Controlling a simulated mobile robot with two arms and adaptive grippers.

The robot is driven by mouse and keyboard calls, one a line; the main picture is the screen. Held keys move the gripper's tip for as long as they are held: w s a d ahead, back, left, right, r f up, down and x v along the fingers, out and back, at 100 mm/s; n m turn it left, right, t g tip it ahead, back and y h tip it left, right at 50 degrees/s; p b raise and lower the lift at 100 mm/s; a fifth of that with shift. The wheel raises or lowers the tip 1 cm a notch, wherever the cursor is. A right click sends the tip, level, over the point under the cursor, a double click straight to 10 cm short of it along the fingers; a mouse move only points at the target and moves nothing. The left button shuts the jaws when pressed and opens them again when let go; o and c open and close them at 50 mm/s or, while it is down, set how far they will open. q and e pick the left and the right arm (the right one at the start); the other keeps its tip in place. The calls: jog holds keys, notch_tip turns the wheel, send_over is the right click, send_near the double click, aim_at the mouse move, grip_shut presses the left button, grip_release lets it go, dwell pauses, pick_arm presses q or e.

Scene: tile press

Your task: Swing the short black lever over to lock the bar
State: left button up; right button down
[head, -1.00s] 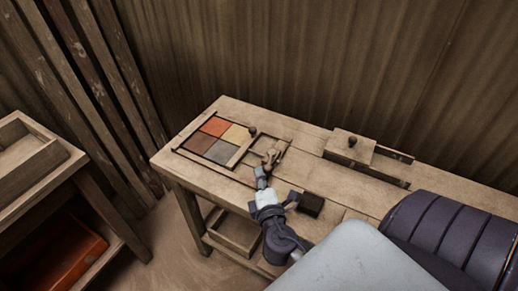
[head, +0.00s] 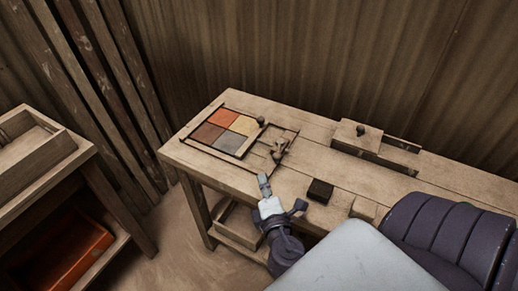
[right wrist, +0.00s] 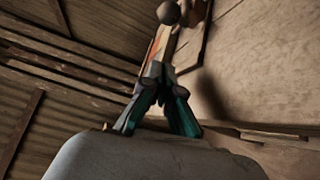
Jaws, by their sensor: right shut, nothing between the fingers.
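In the head view, four coloured tiles (head: 222,130) lie in a dark-edged frame at the left end of the bench. A bar (head: 250,141) with a dark round knob (head: 261,120) lies along their right side. Right of the bar stands a small dark brown lever-like piece (head: 280,148); its exact angle is hard to tell, and it looks apart from the bar. My right gripper (head: 264,180) is shut and empty at the bench's front edge, on the near side of that piece. In the right wrist view its closed fingers (right wrist: 157,68) point towards a round knob (right wrist: 168,12). My left gripper is not in view.
A dark block (head: 320,190) and a small wooden block (head: 363,208) sit right of my gripper. A wooden box with a knob (head: 360,131) stands at the back. A side shelf (head: 60,160) is at the left. The middle of the bench (head: 325,160) is clear.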

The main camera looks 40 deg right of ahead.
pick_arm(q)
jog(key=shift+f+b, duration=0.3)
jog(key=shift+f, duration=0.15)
pick_arm(e)
jog(key=v, duration=0.3)
jog(key=shift+s+a+r, duration=0.1)
jog(key=shift+s, duration=0.1)
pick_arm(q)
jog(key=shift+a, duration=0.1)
